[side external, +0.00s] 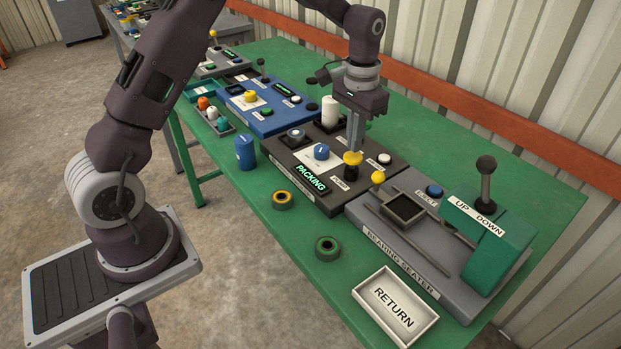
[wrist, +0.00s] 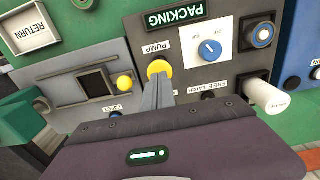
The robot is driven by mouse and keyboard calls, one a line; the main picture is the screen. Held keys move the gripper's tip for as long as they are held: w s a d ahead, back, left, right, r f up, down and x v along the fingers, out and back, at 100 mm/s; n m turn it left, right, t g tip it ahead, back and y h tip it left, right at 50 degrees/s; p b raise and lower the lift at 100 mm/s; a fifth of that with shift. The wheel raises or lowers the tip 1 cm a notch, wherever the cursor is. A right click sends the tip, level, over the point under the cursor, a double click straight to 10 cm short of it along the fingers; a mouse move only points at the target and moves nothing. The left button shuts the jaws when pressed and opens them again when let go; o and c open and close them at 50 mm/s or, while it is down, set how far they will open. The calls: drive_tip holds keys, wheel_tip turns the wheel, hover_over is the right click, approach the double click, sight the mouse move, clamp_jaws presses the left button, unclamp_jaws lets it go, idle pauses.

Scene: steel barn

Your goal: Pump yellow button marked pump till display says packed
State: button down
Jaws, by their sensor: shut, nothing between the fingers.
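The yellow pump button (side external: 352,158) stands on a black stem on the dark grey panel (side external: 328,207), beside a PUMP label. It also shows in the wrist view (wrist: 159,68). The display (side external: 311,178) on the panel's front reads PACKING in green; it appears upside down in the wrist view (wrist: 177,16). My gripper (side external: 354,150) is shut and empty, pointing down at the yellow button. Its fingertips are at the button's top; I cannot tell whether they touch it. A blue knob (side external: 321,151) is left of the button.
A grey bearing seater (side external: 455,262) with a green lever block stands right of the panel. A white RETURN tray (side external: 368,291) and two ring-shaped parts (side external: 282,200) lie near the front edge. A white cylinder (side external: 330,108) stands behind the knob. A blue panel (side external: 262,122) is at left.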

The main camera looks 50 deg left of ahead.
drive_tip(key=shift+f, duration=1.5)
drive_tip(key=shift+r, duration=3.8)
drive_tip(key=shift+r, duration=0.1)
drive_tip(key=s+d+r+t, duration=0.3)
drive_tip(key=s+r, duration=1)
drive_tip(key=s, duration=0.2)
drive_tip(key=s+d+f+t, duration=0.1)
drive_tip(key=s, duration=0.7)
drive_tip(key=s+f+t, duration=0.1)
drive_tip(key=s, duration=0.7)
drive_tip(key=shift+d+f+t, duration=0.3)
drive_tip(key=shift+d, duration=0.1)
